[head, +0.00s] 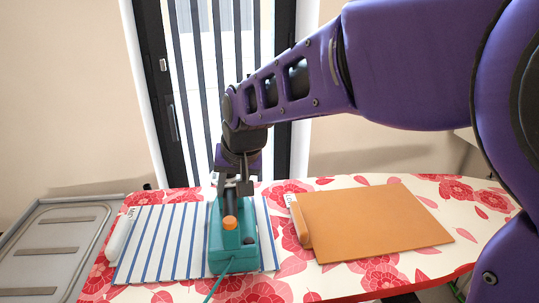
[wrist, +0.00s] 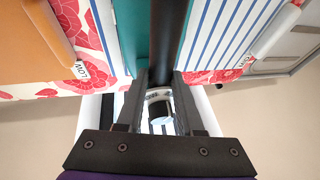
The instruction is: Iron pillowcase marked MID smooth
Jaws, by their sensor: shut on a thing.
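A white pillowcase with blue stripes (head: 170,245) lies on the ironing board at the left, with a rolled white edge (head: 122,235) along its left side. It also shows in the wrist view (wrist: 222,30). Its small tag (head: 132,212) is hard to read but looks like MID. A teal iron (head: 232,258) with an orange knob stands on the right part of the stripes and hides the cloth under it. My gripper (head: 235,185) is shut on the iron's dark handle (wrist: 168,30) at its far end.
An orange-brown pillowcase (head: 375,222) with a rolled left edge lies to the right; its tag (wrist: 82,68) reads LOW. The floral board (head: 285,275) shows between the two cloths. A teal cord (head: 218,281) trails toward the front. A grey metal rack (head: 50,245) is at the left.

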